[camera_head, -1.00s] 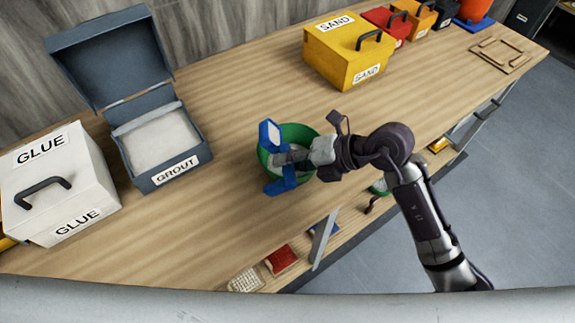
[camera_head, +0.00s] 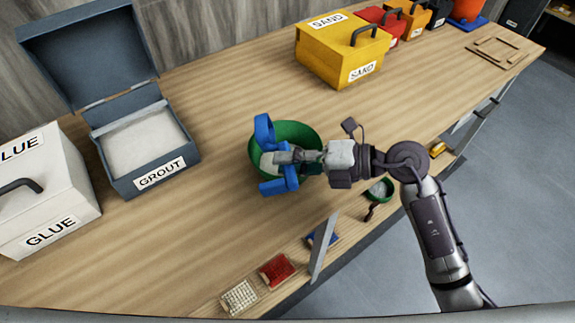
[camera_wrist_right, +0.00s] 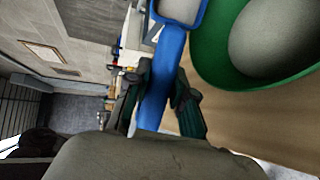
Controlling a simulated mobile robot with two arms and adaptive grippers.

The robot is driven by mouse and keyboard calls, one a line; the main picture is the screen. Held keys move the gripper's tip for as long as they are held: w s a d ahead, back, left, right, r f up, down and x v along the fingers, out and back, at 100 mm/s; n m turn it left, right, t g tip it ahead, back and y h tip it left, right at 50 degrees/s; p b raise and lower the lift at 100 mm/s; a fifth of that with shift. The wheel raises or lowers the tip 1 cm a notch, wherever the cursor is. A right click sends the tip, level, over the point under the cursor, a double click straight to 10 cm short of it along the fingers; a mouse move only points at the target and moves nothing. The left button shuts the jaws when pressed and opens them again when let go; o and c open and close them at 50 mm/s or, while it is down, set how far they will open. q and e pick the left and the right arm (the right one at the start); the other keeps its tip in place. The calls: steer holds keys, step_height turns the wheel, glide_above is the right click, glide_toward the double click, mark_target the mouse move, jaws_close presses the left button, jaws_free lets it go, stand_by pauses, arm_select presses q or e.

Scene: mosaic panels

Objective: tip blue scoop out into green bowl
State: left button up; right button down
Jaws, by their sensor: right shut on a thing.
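The blue scoop (camera_head: 264,131) is at the green bowl (camera_head: 309,132), over its left part in the head view. My right gripper (camera_head: 290,157) is shut on the scoop and comes in from the right above the bowl. In the right wrist view, the gripper (camera_wrist_right: 160,92) holds the scoop's blue handle (camera_wrist_right: 170,62). The scoop's head holds pale material at the top edge there. The green bowl (camera_wrist_right: 222,68) lies beside it with a pale grey mound inside. The gripper hides part of the bowl in the head view. My left gripper is out of view.
An open grout box (camera_head: 125,180) and a white glue box (camera_head: 45,215) stand at the left. A yellow sand box (camera_head: 335,60) stands at the back. Small tile trays (camera_head: 277,270) lie below the table's front edge.

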steer(key=shift+w+d+f+m+t+y+b, duration=0.1)
steer(key=shift+d+f+m+t+y+b, duration=0.25)
steer(key=shift+y+b, duration=1.3)
steer(key=shift+s+d+f+m+t+y+b, duration=0.1)
steer(key=shift+d+f+m+t+y+b, duration=0.4)
steer(key=shift+b, duration=2.1)
steer(key=shift+w+a+f+m+t+y+b, duration=0.1)
steer(key=shift+f+m+y+b, duration=0.3)
steer(key=shift+y+b, duration=1.4)
steer(key=shift+f+h+b, duration=0.1)
steer(key=shift+h+b, duration=0.25)
